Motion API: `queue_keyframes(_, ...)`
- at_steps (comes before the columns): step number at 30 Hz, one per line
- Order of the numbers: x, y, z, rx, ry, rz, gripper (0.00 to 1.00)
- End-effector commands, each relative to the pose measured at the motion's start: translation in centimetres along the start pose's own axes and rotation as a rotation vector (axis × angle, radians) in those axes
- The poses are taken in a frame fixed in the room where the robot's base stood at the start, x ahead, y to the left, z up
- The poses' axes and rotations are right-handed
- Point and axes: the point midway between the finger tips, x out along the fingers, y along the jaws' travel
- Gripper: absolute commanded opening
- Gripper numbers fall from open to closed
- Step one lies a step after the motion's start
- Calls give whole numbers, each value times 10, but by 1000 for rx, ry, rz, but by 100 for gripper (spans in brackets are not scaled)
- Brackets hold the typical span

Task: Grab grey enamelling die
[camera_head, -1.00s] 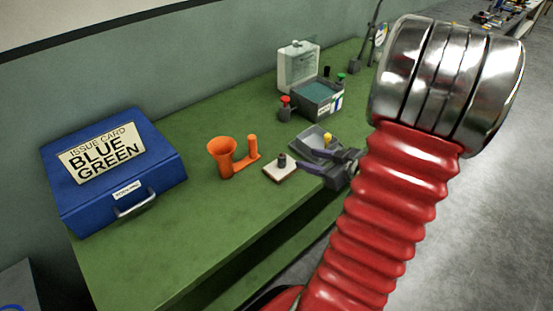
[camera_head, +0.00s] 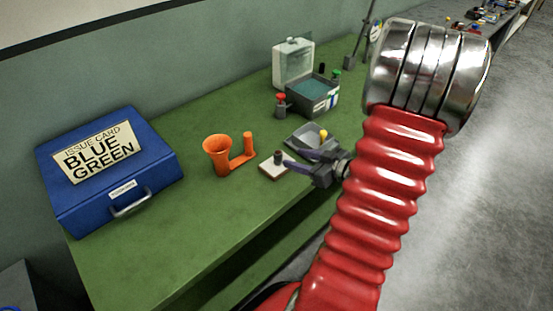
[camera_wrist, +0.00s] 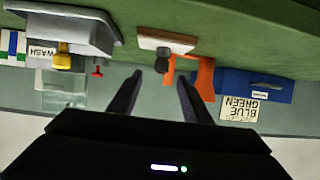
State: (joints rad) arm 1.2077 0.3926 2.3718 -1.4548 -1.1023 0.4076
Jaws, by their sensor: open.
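The small dark grey die (camera_head: 278,157) stands upright on a white block (camera_head: 270,168) on the green bench. In the wrist view, which is upside down, the die (camera_wrist: 162,67) shows between and beyond my fingertips, with the white block (camera_wrist: 168,41) above it. My gripper (camera_head: 289,160) is open and empty, close to the right side of the die, its fingers pointing at it. In the wrist view my gripper (camera_wrist: 160,76) has its two dark fingers spread apart. I cannot tell whether the die is between them in depth.
An orange funnel stand (camera_head: 220,156) is left of the block. A grey tray (camera_head: 301,133) with a yellow-topped item (camera_head: 323,134) lies behind my fingers. A red-topped bottle (camera_head: 281,105), an open grey case (camera_head: 311,98) and a blue case (camera_head: 110,178) stand on the bench. The front left bench is clear.

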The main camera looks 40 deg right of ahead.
Motion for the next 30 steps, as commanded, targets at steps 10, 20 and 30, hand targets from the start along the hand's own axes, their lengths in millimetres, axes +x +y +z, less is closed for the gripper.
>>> queue_keyframes(10, 40, -1, 0, -1, -1, -2, 45)
queue_keyframes(20, 42, 0, 0, -1, -1, 0, 45)
queue_keyframes(30, 68, -4, 2, 0, -2, -5, 45)
